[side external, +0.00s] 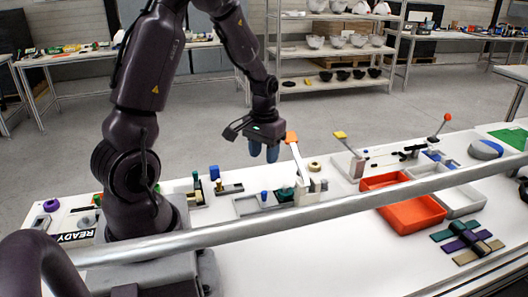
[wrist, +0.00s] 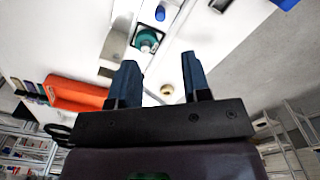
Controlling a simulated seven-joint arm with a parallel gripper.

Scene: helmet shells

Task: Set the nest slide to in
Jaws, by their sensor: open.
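My gripper (side external: 264,152) hangs above the back part of the bench with its two blue fingers pointing down. In the wrist view, the fingers (wrist: 160,82) stand apart with nothing held between them. A light grey tray-like fixture (side external: 243,208) with a small blue knob (side external: 264,196) sits on the bench below and in front of my gripper. It may be the nest slide; I cannot tell its position.
A white lever with an orange tip (side external: 292,138) stands close to the right of my gripper. An orange bin (side external: 412,214) and a yellow-tipped lever (side external: 340,134) are farther right. A metal rail (side external: 300,218) crosses the foreground.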

